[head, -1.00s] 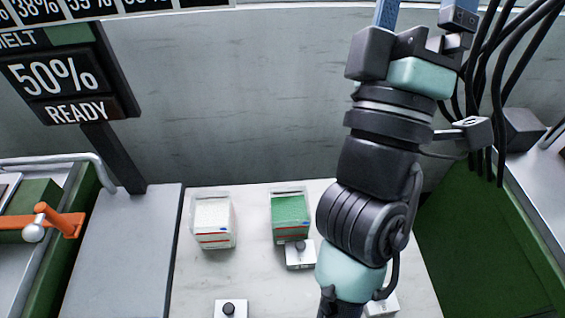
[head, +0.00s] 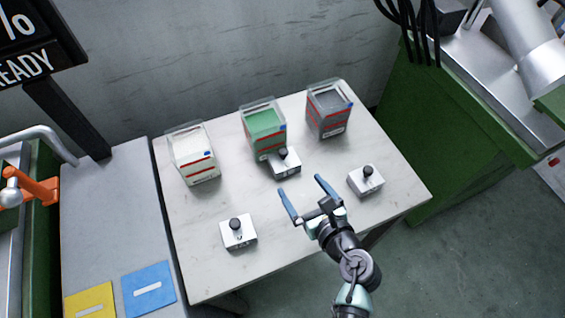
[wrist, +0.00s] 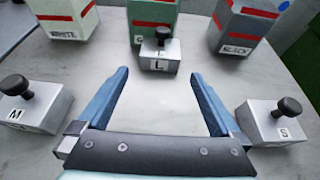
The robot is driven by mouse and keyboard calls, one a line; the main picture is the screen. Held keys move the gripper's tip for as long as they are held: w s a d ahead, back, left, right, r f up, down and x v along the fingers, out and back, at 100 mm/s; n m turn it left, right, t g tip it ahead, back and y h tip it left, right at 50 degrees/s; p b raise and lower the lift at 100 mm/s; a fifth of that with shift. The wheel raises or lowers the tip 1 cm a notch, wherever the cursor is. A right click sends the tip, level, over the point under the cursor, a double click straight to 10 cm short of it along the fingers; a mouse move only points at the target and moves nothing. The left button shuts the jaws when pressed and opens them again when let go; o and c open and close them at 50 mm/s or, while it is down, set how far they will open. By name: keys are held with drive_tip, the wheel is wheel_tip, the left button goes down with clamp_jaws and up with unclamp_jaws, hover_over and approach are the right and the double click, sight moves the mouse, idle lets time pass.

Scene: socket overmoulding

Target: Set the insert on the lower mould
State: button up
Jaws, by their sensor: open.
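Three silver blocks with black knobs stand on the table; I cannot tell which is the task's insert. The M block (head: 238,232) is front left, the L block (head: 285,162) stands before the green container, and the S block (head: 366,180) is at the right. In the wrist view, the L block (wrist: 160,55) is ahead between the blue fingertips, with M (wrist: 35,104) left and S (wrist: 272,122) right. My gripper (head: 300,184) is open and empty above the table, short of the L block. I cannot identify the lower mould.
White (head: 195,158), green (head: 264,133) and black (head: 328,110) pellet containers line the back of the table (head: 200,270). A grey bench (head: 105,220) at the left bears a blue mat (head: 149,288) and a yellow mat (head: 90,302). Green machinery (head: 460,140) stands right.

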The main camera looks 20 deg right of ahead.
sight(289, 168)
drive_tip(key=b+x, duration=0.1)
drive_tip(key=x, duration=0.8)
drive_tip(key=shift+w+a+f+b, duration=0.1)
drive_tip(key=shift+w+b, duration=0.2)
drive_tip(key=shift+w, duration=0.1)
clamp_jaws()
drive_tip(key=shift+r, duration=0.2)
